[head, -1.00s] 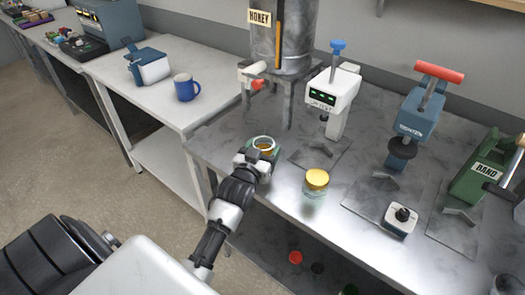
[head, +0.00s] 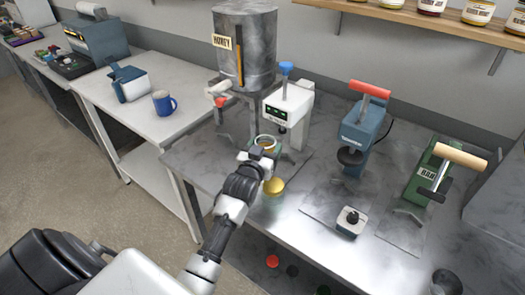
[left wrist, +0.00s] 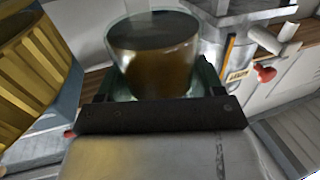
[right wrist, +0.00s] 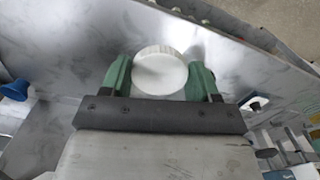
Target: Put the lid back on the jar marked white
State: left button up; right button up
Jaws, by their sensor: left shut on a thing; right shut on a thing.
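My left gripper (head: 262,154) is shut on an open glass jar (head: 266,143) with amber contents, held upright in front of the white press. In the left wrist view the jar (left wrist: 155,55) sits between the green fingers. My right gripper (right wrist: 160,80) is outside the head view. In the right wrist view its green fingers are shut on a round white lid (right wrist: 160,71), above the metal table. No mark on the held jar is readable. A second jar with a gold lid (head: 274,186) stands on the table just nearer than the left gripper; its gold lid looms at left in the left wrist view (left wrist: 30,75).
On the metal table (head: 295,222) stand a honey tank (head: 245,50), a white press (head: 288,110), a blue press (head: 362,130) and a green press (head: 430,180). A small white block with a black knob (head: 351,221) lies in front. A blue mug (head: 164,103) is on the left bench.

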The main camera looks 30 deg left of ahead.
pick_arm(q)
jog(key=shift+w+d+r, duration=0.1)
jog(key=shift+r, duration=0.15)
pick_arm(e)
jog(key=shift+d+r, duration=0.1)
jog(key=shift+r, duration=0.1)
pick_arm(q)
jog(key=shift+a+f, duration=0.1)
jog(key=shift+a, duration=0.15)
pick_arm(e)
jog(key=shift+a+r, duration=0.1)
jog(key=shift+a, duration=0.15)
pick_arm(q)
jog(key=o, duration=0.5)
jog(key=shift+d, duration=0.15)
jog(key=c, duration=0.4)
pick_arm(e)
jog(key=shift+d, duration=0.1)
pick_arm(q)
jog(key=c, duration=0.3)
jog(key=shift+c, duration=0.2)
